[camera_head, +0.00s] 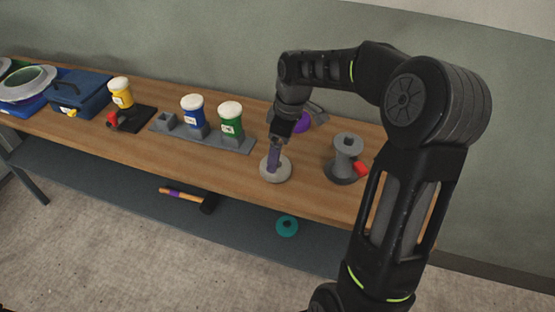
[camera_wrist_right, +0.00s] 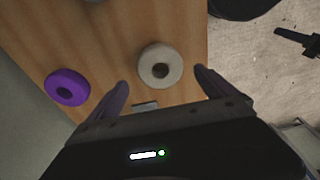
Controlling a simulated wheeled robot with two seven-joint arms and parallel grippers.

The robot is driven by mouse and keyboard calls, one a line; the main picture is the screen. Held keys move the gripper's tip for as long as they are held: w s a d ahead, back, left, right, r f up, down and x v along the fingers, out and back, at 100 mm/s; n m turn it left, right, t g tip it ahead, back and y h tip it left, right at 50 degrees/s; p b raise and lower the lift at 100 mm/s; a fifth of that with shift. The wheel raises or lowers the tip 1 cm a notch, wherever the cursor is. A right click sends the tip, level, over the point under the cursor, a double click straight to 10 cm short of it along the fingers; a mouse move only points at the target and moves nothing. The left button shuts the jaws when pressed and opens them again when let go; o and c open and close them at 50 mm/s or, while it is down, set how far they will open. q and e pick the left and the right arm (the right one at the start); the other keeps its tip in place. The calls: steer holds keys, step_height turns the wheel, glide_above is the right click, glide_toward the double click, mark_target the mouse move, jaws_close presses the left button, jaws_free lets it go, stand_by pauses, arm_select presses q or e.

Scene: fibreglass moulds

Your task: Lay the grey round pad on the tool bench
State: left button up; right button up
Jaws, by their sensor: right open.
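The grey round pad (camera_head: 286,174) is pale, with a dark hole in its middle. It appears to lie flat on the wooden top of the tool bench (camera_head: 235,170), near the front edge. In the right wrist view the pad (camera_wrist_right: 147,72) shows just beyond and between the fingertips. My right gripper (camera_head: 273,166) points down over the pad, and its fingers partly hide it. In the wrist view the right gripper (camera_wrist_right: 160,80) is open, with a finger on each side and nothing clasped. My left gripper is not in view.
A purple ring (camera_head: 304,122) lies behind my right gripper. A grey spool-shaped piece (camera_head: 347,160) with a red part (camera_head: 361,170) stands to the right. Blue (camera_head: 192,111) and green (camera_head: 230,119) jars stand left. A hammer (camera_head: 182,195) and teal ring (camera_head: 287,226) are lower down.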

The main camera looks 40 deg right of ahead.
mark_target(283, 166)
steer(key=r, duration=0.6)
steer(key=shift+s+d, duration=0.2)
steer(key=shift+s, duration=0.15)
steer(key=shift+f, duration=0.1)
